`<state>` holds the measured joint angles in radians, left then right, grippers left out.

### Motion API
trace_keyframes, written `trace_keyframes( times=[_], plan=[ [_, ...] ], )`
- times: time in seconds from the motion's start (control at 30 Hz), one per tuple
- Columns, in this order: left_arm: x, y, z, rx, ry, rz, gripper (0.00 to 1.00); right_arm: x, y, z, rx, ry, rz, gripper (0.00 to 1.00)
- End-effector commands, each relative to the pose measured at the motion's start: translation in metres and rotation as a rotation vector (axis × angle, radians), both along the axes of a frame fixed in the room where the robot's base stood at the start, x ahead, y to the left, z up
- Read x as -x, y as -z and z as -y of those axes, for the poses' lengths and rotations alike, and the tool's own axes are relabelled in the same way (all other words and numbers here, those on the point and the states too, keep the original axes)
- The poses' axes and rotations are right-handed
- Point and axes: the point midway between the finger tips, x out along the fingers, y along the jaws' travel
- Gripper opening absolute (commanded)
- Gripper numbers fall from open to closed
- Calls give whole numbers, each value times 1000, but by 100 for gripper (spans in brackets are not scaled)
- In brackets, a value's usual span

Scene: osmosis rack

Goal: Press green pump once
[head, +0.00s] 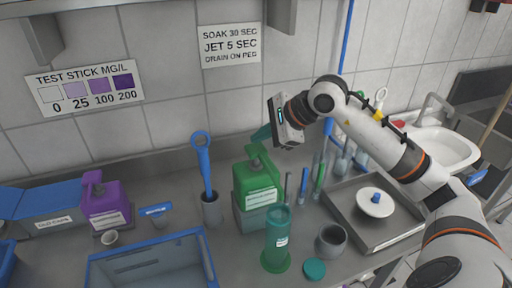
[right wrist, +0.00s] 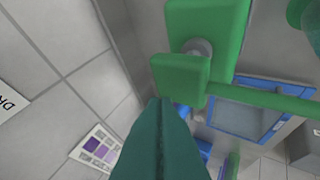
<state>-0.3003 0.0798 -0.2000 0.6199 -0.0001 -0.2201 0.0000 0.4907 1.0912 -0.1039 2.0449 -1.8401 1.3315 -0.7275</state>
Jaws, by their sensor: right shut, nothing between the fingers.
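The green pump bottle (head: 257,185) stands upright on the grey counter, with its green pump head (head: 254,151) on top. In the right wrist view the pump head (right wrist: 180,80) sits on a grey stem above the green bottle body (right wrist: 207,22). My right gripper (head: 262,133) has its teal fingers shut and empty, just above the pump head. In the right wrist view the fingertips (right wrist: 163,103) overlap the head's near edge; I cannot tell whether they touch. My left gripper is not in view.
A purple pump bottle (head: 106,205) stands at left. A blue-rimmed bin (head: 107,262) is in front. A blue tool stands in a grey cup (head: 212,209). A teal cylinder (head: 278,240) stands close in front of the green pump bottle. A metal tray (head: 396,238) lies at right.

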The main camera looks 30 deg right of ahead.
Motion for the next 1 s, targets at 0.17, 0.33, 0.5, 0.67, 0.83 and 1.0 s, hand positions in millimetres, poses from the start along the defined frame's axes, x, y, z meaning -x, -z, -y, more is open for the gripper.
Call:
trace_keyframes(
  times=[0.17, 0.33, 0.5, 0.67, 0.83, 1.0],
  plan=[
    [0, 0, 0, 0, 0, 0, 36, 0, 0, 0, 0, 0, 0, 0],
    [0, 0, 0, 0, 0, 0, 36, 0, 0, 0, 0, 0, 0, 0],
    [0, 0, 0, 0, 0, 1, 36, 0, 0, 0, 0, 0, 0, 0],
    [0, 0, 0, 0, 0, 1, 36, 0, 0, 0, 0, 0, 0, 0],
    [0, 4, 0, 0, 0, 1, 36, 0, 3, 0, 0, 0, 0, 0],
    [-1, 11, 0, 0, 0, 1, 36, 0, 9, 0, 1, 1, 0, 0]
  ],
)
